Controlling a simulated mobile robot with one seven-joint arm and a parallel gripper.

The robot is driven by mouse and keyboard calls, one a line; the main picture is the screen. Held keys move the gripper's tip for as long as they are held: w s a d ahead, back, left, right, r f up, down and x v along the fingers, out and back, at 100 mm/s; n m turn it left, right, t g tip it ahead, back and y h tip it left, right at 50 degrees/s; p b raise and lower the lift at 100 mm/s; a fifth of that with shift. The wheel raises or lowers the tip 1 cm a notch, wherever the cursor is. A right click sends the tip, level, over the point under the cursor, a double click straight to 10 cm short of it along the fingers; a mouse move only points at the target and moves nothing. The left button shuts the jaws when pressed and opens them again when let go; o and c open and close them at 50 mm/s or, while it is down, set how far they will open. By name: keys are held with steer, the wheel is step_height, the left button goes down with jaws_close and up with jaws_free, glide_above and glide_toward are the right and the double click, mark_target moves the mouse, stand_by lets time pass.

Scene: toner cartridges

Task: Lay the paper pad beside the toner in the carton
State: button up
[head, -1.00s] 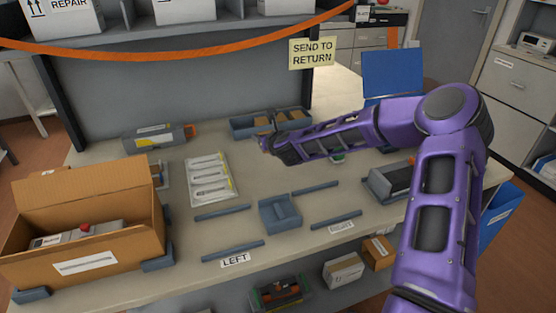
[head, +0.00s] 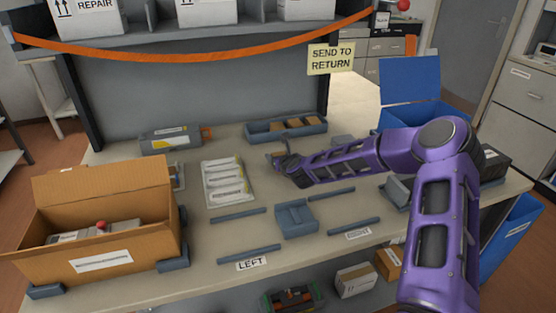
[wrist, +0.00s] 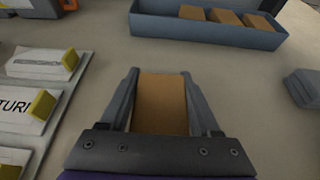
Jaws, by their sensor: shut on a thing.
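My gripper (wrist: 162,95) is shut on a brown paper pad (wrist: 162,105), which sits between its two fingers in the wrist view. In the head view my gripper (head: 279,157) is over the table just in front of the grey-blue pad tray (head: 258,136); the held pad is hard to make out there. The open brown carton (head: 150,254) stands at the left front of the table. The toner (head: 85,236), grey with a red knob, lies inside it. The carton's floor beside the toner is mostly hidden by the front wall.
The tray (wrist: 160,27) holds three more brown pads. A white label sheet (head: 215,200) lies between my gripper and the carton. Another grey cartridge (head: 170,139) lies behind it. Grey rails and a grey block (head: 297,222) lie at the table's front. An orange strap hangs above.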

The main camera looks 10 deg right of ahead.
steer(key=shift+f, duration=0.45)
steer(key=shift+f, duration=0.2)
steer(key=o, duration=1.3)
steer(key=shift+r, duration=0.1)
